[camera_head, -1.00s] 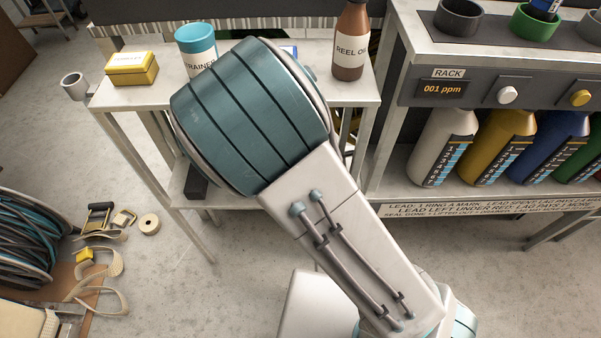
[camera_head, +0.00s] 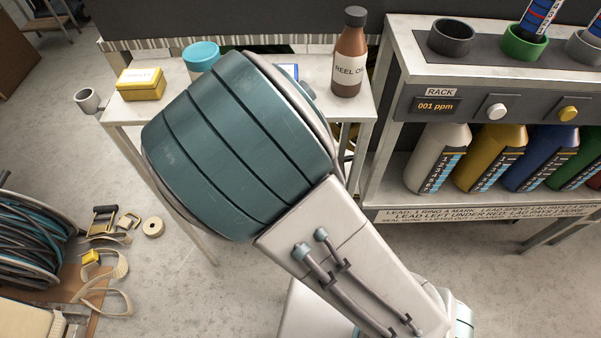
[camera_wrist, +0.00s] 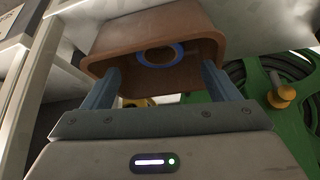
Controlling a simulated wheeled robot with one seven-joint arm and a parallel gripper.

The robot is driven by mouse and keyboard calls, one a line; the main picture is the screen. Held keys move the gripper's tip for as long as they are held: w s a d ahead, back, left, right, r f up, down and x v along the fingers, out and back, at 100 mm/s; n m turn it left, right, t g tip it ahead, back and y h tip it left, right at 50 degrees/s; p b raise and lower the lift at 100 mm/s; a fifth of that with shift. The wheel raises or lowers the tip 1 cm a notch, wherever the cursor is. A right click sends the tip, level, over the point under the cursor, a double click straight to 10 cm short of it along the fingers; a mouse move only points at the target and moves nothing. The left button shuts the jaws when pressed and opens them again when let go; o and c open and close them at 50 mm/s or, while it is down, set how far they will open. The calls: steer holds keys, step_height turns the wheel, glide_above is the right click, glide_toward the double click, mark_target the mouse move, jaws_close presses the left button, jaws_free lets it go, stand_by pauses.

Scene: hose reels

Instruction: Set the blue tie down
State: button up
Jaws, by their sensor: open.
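The blue tie (camera_wrist: 177,50) is a small ring, in the wrist view against the inside of a brown, open-mouthed bin (camera_wrist: 112,39). My gripper (camera_wrist: 160,76) is open, its two fingers apart at the bin's mouth, one on each side. The tie shows beyond and between the fingertips, and neither finger is seen touching it. I cannot tell whether it rests on the bin's surface. In the head view my arm hides the gripper, the bin and the tie.
A bench (camera_head: 125,110) carries a yellow box (camera_head: 141,85), a teal-lidded tub (camera_head: 201,57) and a reel oil bottle (camera_head: 349,52). A rack (camera_head: 470,103) with several bottles stands right. A green reel (camera_wrist: 297,118) is right in the wrist view. Straps lie on the floor at left.

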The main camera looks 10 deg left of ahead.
steer(key=p+v, duration=0.3)
steer(key=v, duration=0.2)
steer(key=shift+s+r, duration=0.15)
steer(key=shift+r, duration=0.15)
steer(key=shift+d, duration=0.1)
